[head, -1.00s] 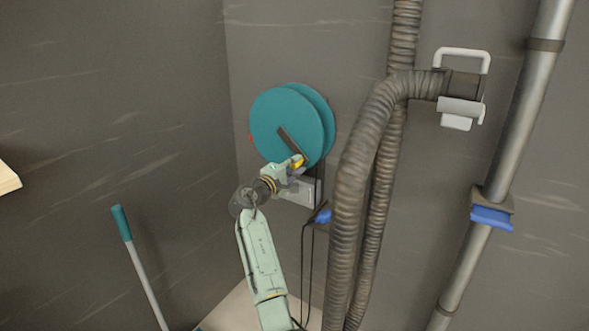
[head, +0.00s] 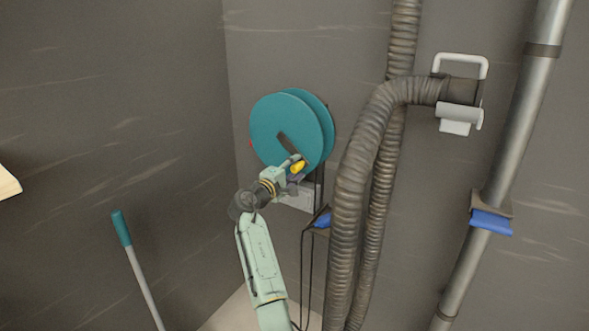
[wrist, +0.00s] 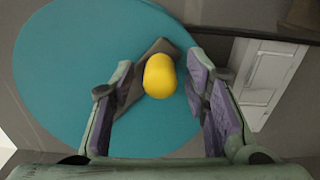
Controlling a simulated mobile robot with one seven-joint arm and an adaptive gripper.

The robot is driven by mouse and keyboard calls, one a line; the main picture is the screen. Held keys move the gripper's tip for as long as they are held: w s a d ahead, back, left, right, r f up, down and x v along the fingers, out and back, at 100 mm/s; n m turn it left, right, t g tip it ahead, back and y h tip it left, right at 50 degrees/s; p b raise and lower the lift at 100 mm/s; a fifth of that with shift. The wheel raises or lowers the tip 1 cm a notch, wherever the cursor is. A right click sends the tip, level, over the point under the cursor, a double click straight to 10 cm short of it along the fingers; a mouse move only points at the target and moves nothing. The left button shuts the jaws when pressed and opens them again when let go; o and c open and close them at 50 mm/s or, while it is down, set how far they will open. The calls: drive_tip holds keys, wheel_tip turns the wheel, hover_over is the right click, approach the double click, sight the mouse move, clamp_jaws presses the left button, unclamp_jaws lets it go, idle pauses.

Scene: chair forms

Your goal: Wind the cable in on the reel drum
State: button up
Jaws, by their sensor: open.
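The teal reel drum (head: 281,123) is mounted on the back wall, with a dark crank arm (head: 288,144) across its face. A yellow crank knob (head: 298,167) is at the crank's lower right end. My gripper (head: 297,170) is at the knob. In the wrist view the knob (wrist: 160,76) lies between the tips of my open gripper (wrist: 159,92), with gaps showing on both sides. The drum (wrist: 75,70) fills the left and middle behind it. Dark cable (head: 304,260) hangs below the drum, beside a small blue piece (head: 322,219).
A thick ribbed hose (head: 350,180) runs close to the right of the drum and arm. A grey pipe (head: 505,150) stands farther right. A teal-gripped pole (head: 133,255) leans at left. A pale box (head: 298,196) sits below the drum.

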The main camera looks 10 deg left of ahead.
drive_tip(key=v, duration=1.2)
drive_tip(key=shift+o, duration=0.6)
